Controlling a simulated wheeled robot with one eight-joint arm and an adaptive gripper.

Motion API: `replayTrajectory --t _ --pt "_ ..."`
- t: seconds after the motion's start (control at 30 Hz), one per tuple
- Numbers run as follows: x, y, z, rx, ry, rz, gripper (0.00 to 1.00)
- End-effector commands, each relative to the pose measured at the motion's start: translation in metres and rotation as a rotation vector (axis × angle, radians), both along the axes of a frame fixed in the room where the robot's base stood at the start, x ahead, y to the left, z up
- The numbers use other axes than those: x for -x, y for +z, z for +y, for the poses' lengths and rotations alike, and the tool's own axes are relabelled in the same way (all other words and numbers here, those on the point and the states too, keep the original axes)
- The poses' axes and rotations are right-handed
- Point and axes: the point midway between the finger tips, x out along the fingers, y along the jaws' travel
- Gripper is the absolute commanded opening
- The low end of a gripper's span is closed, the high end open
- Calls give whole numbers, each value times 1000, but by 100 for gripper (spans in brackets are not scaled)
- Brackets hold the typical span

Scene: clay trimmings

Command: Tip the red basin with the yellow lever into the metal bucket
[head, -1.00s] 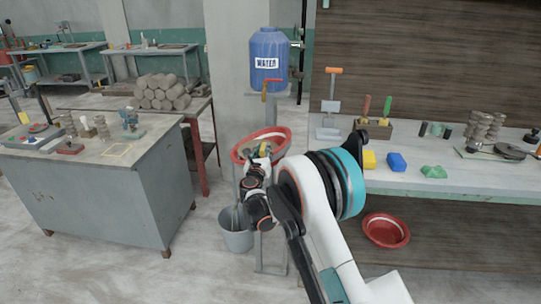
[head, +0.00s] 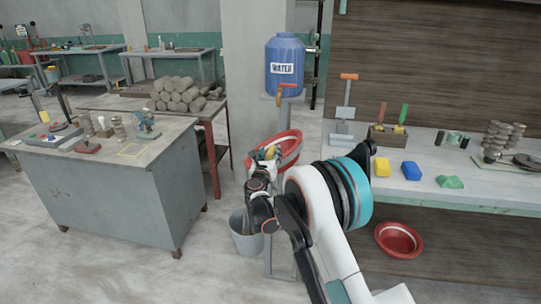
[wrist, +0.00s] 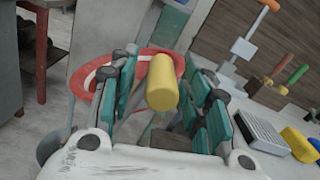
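The red basin (head: 289,137) hangs on a grey stand under the blue water barrel, tilted with its left side lower. Its red rim (wrist: 84,83) also shows behind my fingers in the wrist view. The yellow lever (wrist: 162,82) is a thick cylinder between my fingers, with gaps showing on both sides. My gripper (wrist: 168,72) is open around it; in the head view my gripper (head: 266,156) is in front of the basin and hides part of it. The metal bucket (head: 245,240) stands on the floor below, partly hidden by my arm.
The blue water barrel (head: 284,60) stands above the basin. A grey workbench (head: 110,195) is on the left, and a long bench (head: 490,190) with tools and coloured blocks is on the right. Another red basin (head: 398,240) lies below it.

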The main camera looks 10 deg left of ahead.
Motion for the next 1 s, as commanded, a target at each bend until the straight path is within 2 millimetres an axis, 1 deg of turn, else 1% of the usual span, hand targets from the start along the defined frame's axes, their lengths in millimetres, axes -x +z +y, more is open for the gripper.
replayTrajectory --t 0.23,0.37,0.47,0.8,0.9,1.0 --pt "0 0 -1 0 -1 0 44" --pt "8 0 0 0 0 0 44" --pt "22 0 1 0 1 0 44" --pt "90 0 3 0 1 0 44" --pt "104 0 4 0 1 0 44" --pt "114 -1 4 0 0 0 44"
